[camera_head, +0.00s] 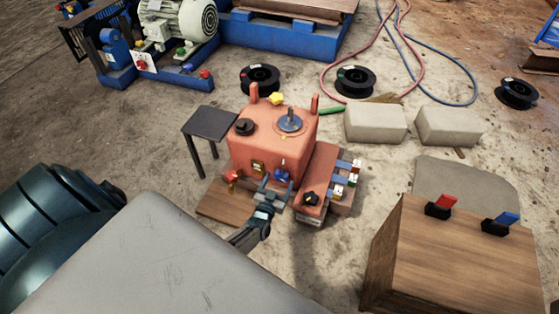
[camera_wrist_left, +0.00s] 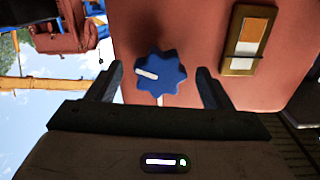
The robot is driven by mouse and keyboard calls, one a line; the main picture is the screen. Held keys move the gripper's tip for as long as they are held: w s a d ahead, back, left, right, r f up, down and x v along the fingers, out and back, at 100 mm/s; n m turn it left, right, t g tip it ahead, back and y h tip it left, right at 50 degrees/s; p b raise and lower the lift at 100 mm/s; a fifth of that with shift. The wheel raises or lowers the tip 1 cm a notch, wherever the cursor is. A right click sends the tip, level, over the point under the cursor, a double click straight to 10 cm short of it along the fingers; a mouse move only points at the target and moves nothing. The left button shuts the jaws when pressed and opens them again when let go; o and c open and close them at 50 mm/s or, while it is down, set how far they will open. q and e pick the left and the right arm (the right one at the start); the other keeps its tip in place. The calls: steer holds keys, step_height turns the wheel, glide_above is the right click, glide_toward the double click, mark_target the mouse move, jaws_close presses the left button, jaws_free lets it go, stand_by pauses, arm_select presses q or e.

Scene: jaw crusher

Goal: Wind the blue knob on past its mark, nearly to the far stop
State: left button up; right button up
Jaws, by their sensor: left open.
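The blue knob (camera_head: 283,176) is on the front face of the orange-red machine box (camera_head: 262,150). In the left wrist view the blue knob (camera_wrist_left: 165,70) is lobed, and its white pointer line points to the left and slightly up. A short white mark (camera_wrist_left: 160,100) shows on the face just below the knob. My left gripper (camera_head: 276,187) is at the front of the box. In the wrist view its fingers (camera_wrist_left: 161,80) are open, one on each side of the knob, with a gap on both sides. My right gripper is not in view.
A brass plate with an orange and white window (camera_wrist_left: 249,40) is beside the knob. A red knob (camera_head: 232,175) and a black knob (camera_head: 311,199) flank it on the machine. A dark side table (camera_head: 211,122) stands left; a wooden box with switches (camera_head: 460,260) stands right.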

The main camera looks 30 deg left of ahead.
arm_select(q)
steer(key=p+v, duration=0.2)
steer(key=v, duration=0.7)
steer(key=shift+s+d, duration=0.1)
